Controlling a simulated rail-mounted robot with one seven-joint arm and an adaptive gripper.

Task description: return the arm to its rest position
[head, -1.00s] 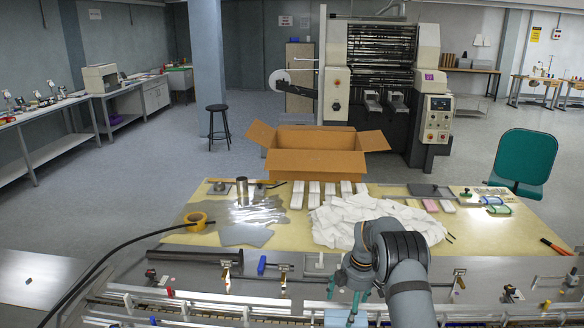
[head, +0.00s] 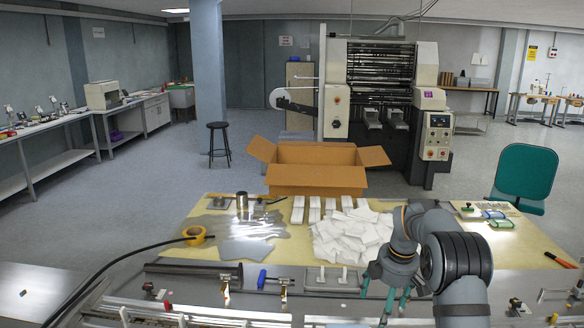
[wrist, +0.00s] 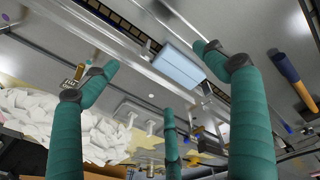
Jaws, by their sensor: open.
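My gripper (head: 385,297) hangs at the lower right of the head view, over the near edge of the wrapper bench, in front of the pile of white packets. Its teal fingers point down, spread apart, with nothing between them. In the wrist view the fingers of my gripper (wrist: 165,90) are also apart and empty. My bent arm covers part of the table behind it. A light blue block (wrist: 178,65) lies on the machine's metal rails in the wrist view, beyond the fingertips and apart from them.
A teal chair (head: 526,172) is at right. Metal rails and small fittings line the front.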

